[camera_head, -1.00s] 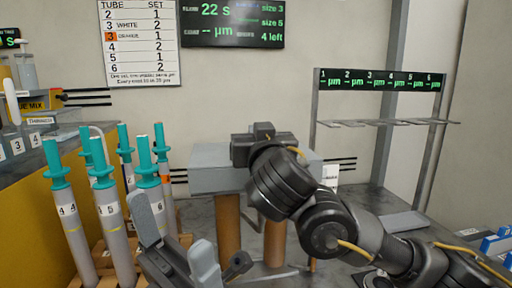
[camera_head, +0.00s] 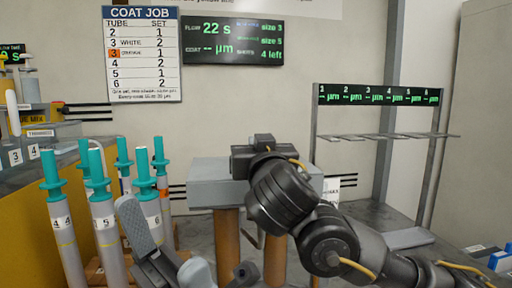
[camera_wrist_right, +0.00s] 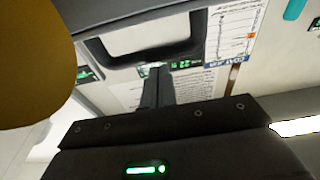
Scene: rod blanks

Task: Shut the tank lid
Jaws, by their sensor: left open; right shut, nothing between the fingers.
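A grey box-like body (camera_head: 208,184) on brown cylindrical legs (camera_head: 228,236) stands at the centre of the head view, partly hidden by my right arm. I cannot tell whether it is the tank, and no lid is clearly visible. My right gripper's fingers are hidden in the head view. In the right wrist view my right gripper (camera_wrist_right: 158,82) is shut and empty, close to a dark frame with a rectangular opening (camera_wrist_right: 150,35). I cannot tell if they touch. My left gripper (camera_head: 166,256) is open and empty at the bottom of the head view, left of the legs.
Several grey tubes with teal tops (camera_head: 104,215) stand at left, close to my left gripper. A yellow-sided counter (camera_head: 22,220) is at far left. A rack (camera_head: 385,137) with a display stands at right. A brown rounded shape (camera_wrist_right: 35,60) fills the wrist view's upper left.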

